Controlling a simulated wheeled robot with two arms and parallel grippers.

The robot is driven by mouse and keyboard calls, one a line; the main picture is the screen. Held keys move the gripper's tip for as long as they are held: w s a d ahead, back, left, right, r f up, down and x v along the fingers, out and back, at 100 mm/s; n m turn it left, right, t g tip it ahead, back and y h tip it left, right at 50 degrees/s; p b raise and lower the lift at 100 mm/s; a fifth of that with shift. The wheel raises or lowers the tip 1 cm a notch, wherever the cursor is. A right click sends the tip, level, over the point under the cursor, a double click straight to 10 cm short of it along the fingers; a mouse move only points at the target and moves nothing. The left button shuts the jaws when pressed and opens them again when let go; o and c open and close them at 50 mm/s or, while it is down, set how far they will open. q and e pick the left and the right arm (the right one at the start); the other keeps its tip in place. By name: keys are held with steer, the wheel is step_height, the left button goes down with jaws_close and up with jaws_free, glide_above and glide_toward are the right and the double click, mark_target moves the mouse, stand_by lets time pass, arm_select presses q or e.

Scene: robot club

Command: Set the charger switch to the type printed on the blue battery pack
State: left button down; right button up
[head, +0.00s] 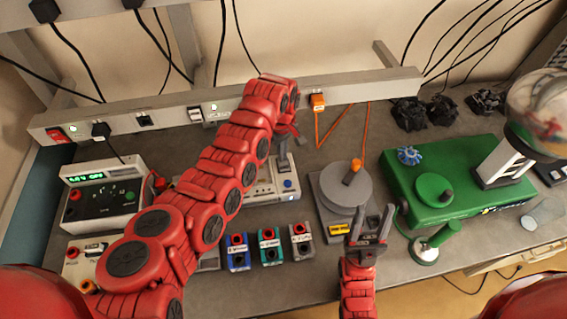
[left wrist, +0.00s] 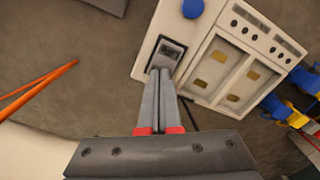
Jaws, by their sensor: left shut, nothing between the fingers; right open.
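The white charger (head: 262,196) stands on the bench, partly hidden behind my left arm. In the left wrist view, the charger (left wrist: 207,48) shows a blue button, two bays with gold contacts and a grey switch (left wrist: 170,52) in a dark slot. My left gripper (left wrist: 160,74) is shut and empty, its fingertips at the near edge of that slot; I cannot tell whether they touch the switch. The blue battery pack (head: 238,253) stands upright in front of the charger; its printed label is too small to read. My right gripper (head: 371,226) is open and empty.
A teal pack (head: 269,248) and a grey pack (head: 301,242) stand right of the blue one. A grey turntable device (head: 345,190) and a green box (head: 440,180) are further right. A white meter unit (head: 100,195) is left. Orange cable (head: 342,125) hangs behind.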

arm_select(q)
steer(key=shift+s+f, duration=0.1)
steer(key=shift+f, duration=0.2)
steer(key=shift+r, duration=3.5)
steer(key=shift+f, duration=0.1)
